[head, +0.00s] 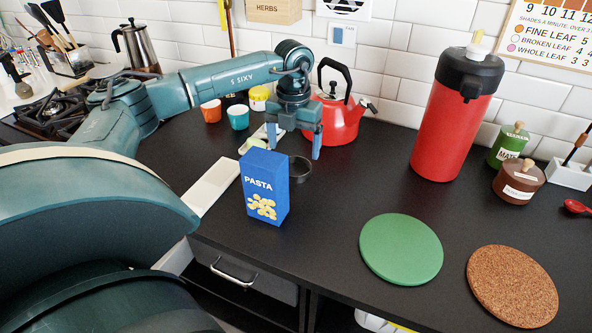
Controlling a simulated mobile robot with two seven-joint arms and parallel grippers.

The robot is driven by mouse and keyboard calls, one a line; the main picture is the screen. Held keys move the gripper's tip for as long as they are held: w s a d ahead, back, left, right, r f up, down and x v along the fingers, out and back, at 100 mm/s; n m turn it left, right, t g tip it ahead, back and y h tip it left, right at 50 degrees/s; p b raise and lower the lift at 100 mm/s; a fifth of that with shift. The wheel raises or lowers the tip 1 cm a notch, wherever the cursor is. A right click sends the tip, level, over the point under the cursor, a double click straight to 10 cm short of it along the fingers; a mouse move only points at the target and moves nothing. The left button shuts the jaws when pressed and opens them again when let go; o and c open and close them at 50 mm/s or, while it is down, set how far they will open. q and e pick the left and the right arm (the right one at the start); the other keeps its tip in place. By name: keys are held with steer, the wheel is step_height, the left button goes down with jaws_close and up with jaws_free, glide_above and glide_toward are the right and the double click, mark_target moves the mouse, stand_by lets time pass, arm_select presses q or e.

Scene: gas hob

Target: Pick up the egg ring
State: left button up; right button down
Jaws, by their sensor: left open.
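A dark round ring, which looks like the egg ring (306,171), sits on the black counter just behind and to the right of the blue pasta box (265,188). The box hides its left part. My left gripper (294,150) points down above the ring, fingers apart and nothing seen between them. The fingertips look a little above and behind the ring; the exact gap is hard to tell. My right gripper is not in view.
A red kettle (337,122) stands close behind my left gripper. A red flask (450,125), green mat (401,249) and cork mat (512,286) are to the right. A white board (210,187) lies left of the box. Counter right of the ring is clear.

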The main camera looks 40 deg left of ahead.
mark_target(296, 173)
arm_select(q)
step_height(296, 173, down, 6)
steer(key=shift+w+d+r, duration=0.1)
steer(key=shift+d+r, duration=0.05)
steer(key=shift+r, duration=0.05)
steer(key=shift+c, duration=0.2)
steer(key=c, duration=1)
